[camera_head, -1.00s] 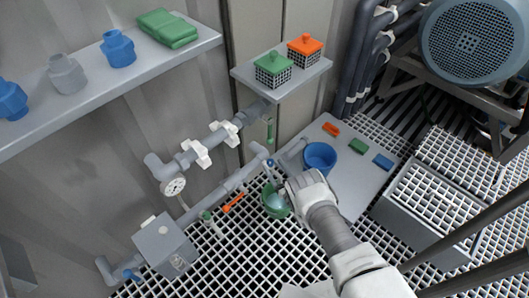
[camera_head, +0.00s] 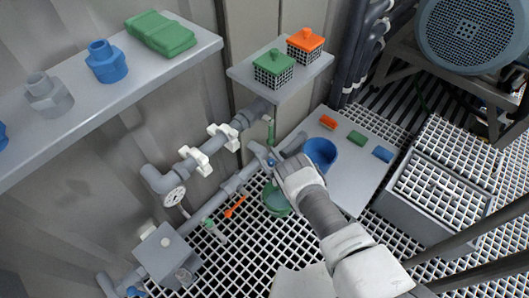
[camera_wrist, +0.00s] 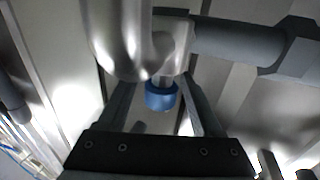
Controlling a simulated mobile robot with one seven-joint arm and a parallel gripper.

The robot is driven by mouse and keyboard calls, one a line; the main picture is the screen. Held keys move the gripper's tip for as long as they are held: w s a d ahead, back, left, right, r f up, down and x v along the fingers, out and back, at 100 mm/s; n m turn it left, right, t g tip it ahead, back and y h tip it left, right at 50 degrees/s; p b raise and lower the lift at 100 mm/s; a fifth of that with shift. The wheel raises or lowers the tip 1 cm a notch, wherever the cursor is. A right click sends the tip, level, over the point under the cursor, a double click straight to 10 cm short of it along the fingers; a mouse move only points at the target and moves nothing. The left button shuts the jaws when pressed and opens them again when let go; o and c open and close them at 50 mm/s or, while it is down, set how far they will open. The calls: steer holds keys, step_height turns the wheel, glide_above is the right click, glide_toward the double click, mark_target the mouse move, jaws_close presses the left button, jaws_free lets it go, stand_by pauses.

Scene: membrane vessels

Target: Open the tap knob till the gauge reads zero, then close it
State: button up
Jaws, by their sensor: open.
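The tap knob is a small blue cylinder (camera_wrist: 161,96) under a shiny metal pipe bend in the wrist view. A bit of blue also shows at the tap (camera_head: 271,163) in the head view, beside my gripper (camera_head: 279,172). In the wrist view my gripper (camera_wrist: 161,108) is open, its dark fingers on either side of the knob with gaps visible. Contact with the knob cannot be seen. The round white gauge (camera_head: 174,197) sits on the grey pipework at left; its reading is too small to tell.
A green bowl (camera_head: 276,199) stands on the grating below my gripper. A blue cup (camera_head: 320,153) stands just right of it on a grey plate. White-handled valves (camera_head: 222,137) are on the pipe at upper left. A grey box (camera_head: 167,252) is at lower left.

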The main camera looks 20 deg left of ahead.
steer(key=shift+w+a, duration=0.1)
jaws_close()
stand_by(0.4)
steer(key=shift+m+t+h, duration=0.3)
steer(key=shift+t, duration=0.1)
steer(key=m+t+h, duration=0.3)
steer(key=h, duration=0.1)
steer(key=shift+w+d+m, duration=0.3)
steer(key=shift+d, duration=0.05)
steer(key=shift+w+d+m+t+h, duration=0.15)
steer(key=shift+m+t+h, duration=0.3)
steer(key=shift+h, duration=0.5)
steer(key=shift+d+m+t+h, duration=0.15)
steer(key=shift+m+t+h, duration=0.05)
steer(key=shift+m+h, duration=0.6)
steer(key=shift+w+d+m+t+h, duration=0.15)
steer(key=shift+m+t+h, duration=0.25)
steer(key=shift+h, duration=0.65)
steer(key=shift+s, duration=0.1)
